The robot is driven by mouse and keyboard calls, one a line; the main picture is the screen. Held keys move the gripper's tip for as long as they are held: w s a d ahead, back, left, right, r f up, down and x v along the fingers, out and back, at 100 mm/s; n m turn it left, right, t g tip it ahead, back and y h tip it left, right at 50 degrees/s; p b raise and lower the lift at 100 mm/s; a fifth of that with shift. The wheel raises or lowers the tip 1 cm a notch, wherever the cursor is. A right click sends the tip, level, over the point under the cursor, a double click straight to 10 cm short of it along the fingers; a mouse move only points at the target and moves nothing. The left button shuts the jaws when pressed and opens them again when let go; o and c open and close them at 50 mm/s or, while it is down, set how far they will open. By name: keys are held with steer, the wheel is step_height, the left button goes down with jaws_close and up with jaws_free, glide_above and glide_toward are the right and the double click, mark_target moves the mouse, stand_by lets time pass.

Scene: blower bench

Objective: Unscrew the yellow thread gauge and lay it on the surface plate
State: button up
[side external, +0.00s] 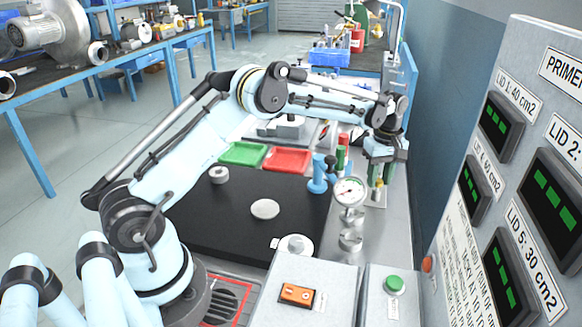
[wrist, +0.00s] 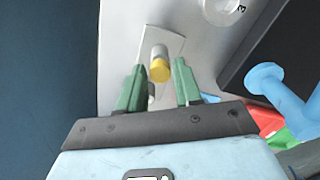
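The yellow thread gauge (wrist: 159,70) shows in the wrist view as a short cylinder with a yellow end and a pale grey part. It is at a small light plate (wrist: 175,45); its thread is not visible. My gripper (wrist: 160,80) is open, with green fingers on either side of the gauge's yellow end and a visible gap on each side. In the side external view my gripper (side external: 378,182) points down over the right of the bench, and a bit of yellow shows at its fingertips. The dark flat slab (side external: 215,225), apparently the surface plate, lies to the left.
A dial gauge (side external: 349,191) stands close in front of my gripper. A blue stand (side external: 317,180) is left of it. Green (side external: 243,153) and red (side external: 287,159) trays lie behind the slab. A pale disc (side external: 265,209) and a ring (side external: 219,174) rest on the slab, with bare room around them.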

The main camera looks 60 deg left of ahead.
steer(key=m, duration=1.1)
steer(key=shift+m, duration=0.3)
jaws_close()
steer(key=n, duration=0.6)
steer(key=shift+n, duration=0.4)
steer(key=n, duration=1.2)
steer(key=shift+n, duration=0.3)
steer(key=n, duration=0.5)
steer(key=shift+n, duration=0.4)
